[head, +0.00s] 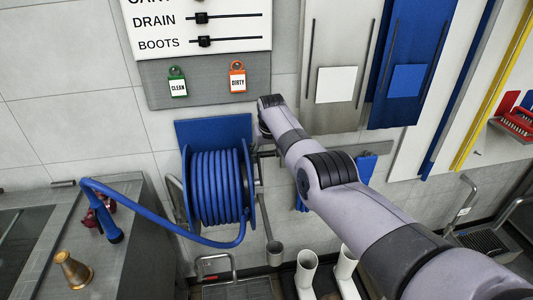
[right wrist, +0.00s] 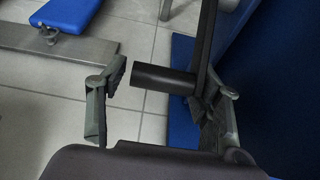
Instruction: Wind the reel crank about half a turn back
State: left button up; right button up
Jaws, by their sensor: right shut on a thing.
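The hose reel (head: 217,187) is wound with blue hose and mounted on a blue wall plate, left of my right arm in the head view. Its crank (head: 267,154) shows only in part on the reel's right side, beside my wrist. In the right wrist view the dark cylindrical crank handle (right wrist: 160,78) lies between the fingers of my right gripper (right wrist: 155,90), joined to a dark crank bar (right wrist: 207,45). The gripper is shut on the handle, though a small gap shows at its left end. In the head view my wrist mostly hides that gripper. My left gripper is out of view.
A loose blue hose (head: 150,215) loops from the reel to a blue nozzle on the left counter (head: 40,265), near a brass fitting (head: 72,268). A sign board (head: 205,80) with green and orange tags hangs above.

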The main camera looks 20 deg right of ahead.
jog(key=shift+s+a+f, duration=0.15)
jog(key=shift+s+f, duration=0.15)
jog(key=shift+f, duration=0.3)
jog(key=o, duration=1.7)
jog(key=shift+w+r, duration=0.15)
jog(key=shift+w, duration=0.1)
jog(key=shift+r, duration=0.1)
jog(key=shift+r, duration=0.1)
jog(key=shift+v, duration=0.8)
jog(key=v, duration=1)
jog(key=shift+r, duration=0.15)
